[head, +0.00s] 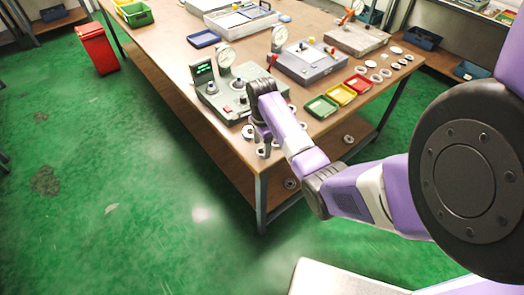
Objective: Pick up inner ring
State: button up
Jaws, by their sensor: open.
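My gripper (266,150) is open and points down over the near corner of the workbench (225,140). A small pale ring (248,131) lies on the bench just left of the gripper. More small metal parts show close around the fingers, partly hidden by my arm. Several rings (385,73) lie in rows at the right side of the bench, apart from the gripper. I cannot tell which ring is the inner ring, nor whether one lies between the fingers.
A grey gauge device (215,98) with a green display stands just behind the gripper. A second gauge device (308,66) stands farther back. Green (320,107), yellow (341,94) and red (359,83) trays line the right edge. A red bin (98,50) stands on the floor.

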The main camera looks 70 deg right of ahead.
jog(key=shift+f, duration=1)
grip_shut()
jog(key=shift+r, duration=0.15)
